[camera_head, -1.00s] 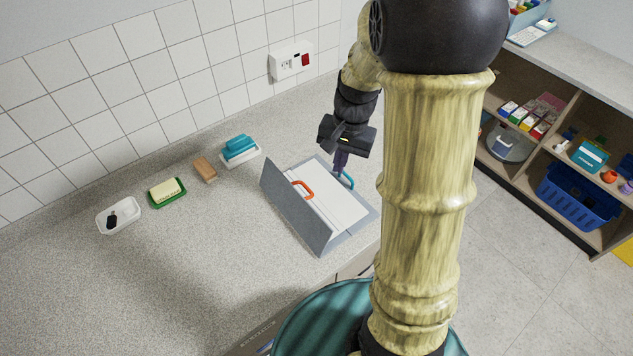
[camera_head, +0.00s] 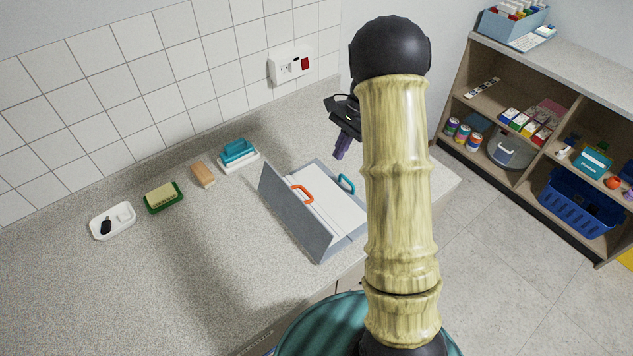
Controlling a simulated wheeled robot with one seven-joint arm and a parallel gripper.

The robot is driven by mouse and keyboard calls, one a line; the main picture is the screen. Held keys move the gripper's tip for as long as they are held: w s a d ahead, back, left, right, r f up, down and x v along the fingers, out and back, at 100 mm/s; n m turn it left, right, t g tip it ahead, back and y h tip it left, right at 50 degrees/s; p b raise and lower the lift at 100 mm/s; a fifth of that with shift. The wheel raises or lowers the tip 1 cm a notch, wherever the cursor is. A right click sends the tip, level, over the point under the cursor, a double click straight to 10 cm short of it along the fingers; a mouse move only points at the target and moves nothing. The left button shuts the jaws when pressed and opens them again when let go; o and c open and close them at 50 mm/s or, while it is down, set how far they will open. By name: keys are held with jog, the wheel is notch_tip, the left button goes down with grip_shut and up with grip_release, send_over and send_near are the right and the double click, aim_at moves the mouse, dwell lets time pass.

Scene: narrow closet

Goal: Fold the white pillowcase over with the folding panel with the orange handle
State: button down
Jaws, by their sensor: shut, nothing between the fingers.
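The folding board lies on the counter, in the middle of the head view. Its grey panel with the orange handle (camera_head: 301,191) stands raised and tilted along the left side of the board. The white pillowcase (camera_head: 328,207) lies on the board to the right of that panel, partly hidden behind it. A teal handle (camera_head: 347,183) shows at the board's back right. My gripper (camera_head: 341,152) is shut and empty, above and behind the board, apart from both handles. My arm hides the board's right edge.
A wall socket (camera_head: 291,64) is behind. Shelves (camera_head: 510,150) stand at right.

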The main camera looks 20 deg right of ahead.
jog(key=p+x, duration=0.2)
jog(key=x, duration=0.6)
jog(key=shift+a+f, duration=0.15)
jog(key=a, duration=0.1)
jog(key=s+a+p, duration=0.2)
jog(key=shift+a, duration=0.4)
jog(key=shift+w, duration=0.1)
